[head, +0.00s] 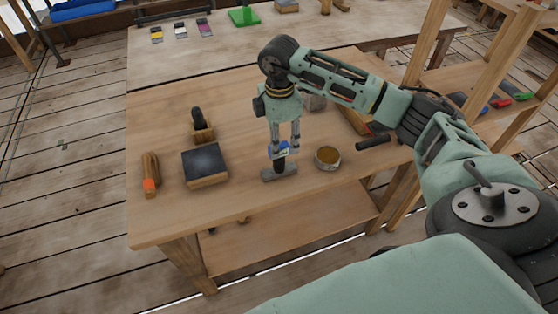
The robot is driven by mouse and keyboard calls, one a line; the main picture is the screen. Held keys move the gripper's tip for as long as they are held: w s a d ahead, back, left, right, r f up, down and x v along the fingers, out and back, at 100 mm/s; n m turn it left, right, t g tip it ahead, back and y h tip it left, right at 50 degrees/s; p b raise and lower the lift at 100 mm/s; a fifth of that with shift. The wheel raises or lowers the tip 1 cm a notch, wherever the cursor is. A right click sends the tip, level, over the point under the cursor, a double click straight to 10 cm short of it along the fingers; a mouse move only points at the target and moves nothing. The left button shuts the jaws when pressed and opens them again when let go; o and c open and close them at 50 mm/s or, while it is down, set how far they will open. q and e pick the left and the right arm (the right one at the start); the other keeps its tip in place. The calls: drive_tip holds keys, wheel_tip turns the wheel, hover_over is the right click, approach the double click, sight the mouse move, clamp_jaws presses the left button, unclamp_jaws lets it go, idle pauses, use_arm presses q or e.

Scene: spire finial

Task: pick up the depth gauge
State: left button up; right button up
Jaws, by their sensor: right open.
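The depth gauge, as I take it (279,174), stands on the wooden workbench (250,215). It has a dark grey crosswise base and a blue upper part. My right gripper (284,149) points straight down over it, with open fingers at the height of the blue part. The fingers partly hide the gauge's upper part. Whether they touch it I cannot tell. My left gripper is out of view.
Left of the gauge are a dark-topped block (205,165), a black-handled tool (201,125) and an orange-tipped wooden tool (150,174). A round tin (327,157) stands close on the right, with a black cylinder (373,142) beyond. The bench front is clear.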

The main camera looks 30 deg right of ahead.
sight(279, 160)
drive_tip(key=f, duration=0.2)
drive_tip(key=f+p, duration=0.2)
drive_tip(key=f, duration=0.1)
drive_tip(key=shift+w+f, duration=0.25)
drive_tip(key=shift+f, duration=0.45)
drive_tip(key=shift+c, duration=0.3)
clamp_jaws()
